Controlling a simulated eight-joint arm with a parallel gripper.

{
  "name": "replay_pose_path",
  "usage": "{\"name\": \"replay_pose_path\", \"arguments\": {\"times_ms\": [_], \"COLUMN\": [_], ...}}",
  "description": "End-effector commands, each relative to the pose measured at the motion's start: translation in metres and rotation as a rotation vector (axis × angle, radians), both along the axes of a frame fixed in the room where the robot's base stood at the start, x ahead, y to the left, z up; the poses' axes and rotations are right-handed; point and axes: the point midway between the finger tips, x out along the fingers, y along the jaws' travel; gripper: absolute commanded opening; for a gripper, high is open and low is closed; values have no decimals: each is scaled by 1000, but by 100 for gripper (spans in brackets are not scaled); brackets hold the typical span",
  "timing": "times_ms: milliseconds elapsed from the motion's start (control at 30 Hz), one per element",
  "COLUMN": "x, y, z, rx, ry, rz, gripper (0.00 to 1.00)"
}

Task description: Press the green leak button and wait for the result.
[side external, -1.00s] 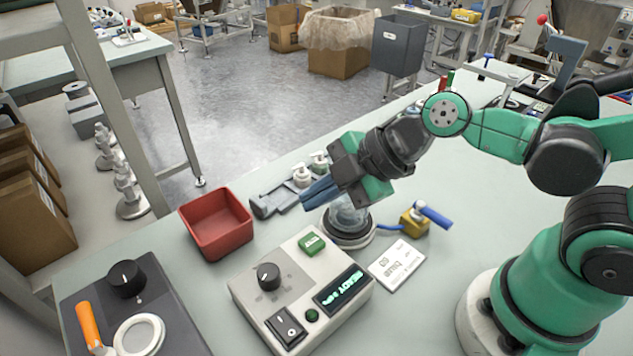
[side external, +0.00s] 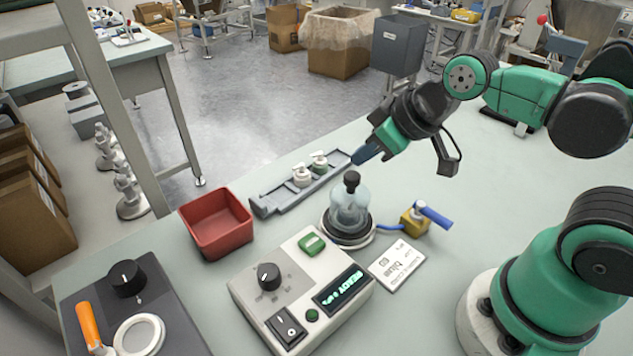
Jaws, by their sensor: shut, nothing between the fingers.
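The green button (side external: 312,243) sits on top of a pale control box (side external: 262,312), near its far edge. The box's display (side external: 343,290) is lit with green text that starts with "READY"; the rest is too small to read. A clear bottle (side external: 349,208) with a black cap (side external: 352,180) stands upright on a round dark base (side external: 340,238) just beyond the box. My gripper (side external: 362,155) is shut and empty, with its blue fingertips pointing down-left. It is in the air above and behind the bottle, well apart from the green button.
A red bin (side external: 217,222) is left of the box. A grey rail (side external: 275,200) holds white pump tops (side external: 302,176). A valve with a blue handle (side external: 432,215) and a card (side external: 397,266) lie to the right. A dark panel with an orange handle (side external: 90,326) is at front left.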

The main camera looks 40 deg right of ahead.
Motion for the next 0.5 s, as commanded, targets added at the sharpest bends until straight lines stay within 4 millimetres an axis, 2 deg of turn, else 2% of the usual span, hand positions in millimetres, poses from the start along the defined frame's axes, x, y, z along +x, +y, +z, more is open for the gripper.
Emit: {"name": "replay_pose_path", "arguments": {"times_ms": [100, 200, 500], "x": [-2, -3, -3], "y": [-13, -18, -18], "z": [3, 5, 5], "rx": [42, 61, 68], "ry": [13, 16, 18], "rz": [-152, -218, -232], "gripper": [0, 0, 0]}}
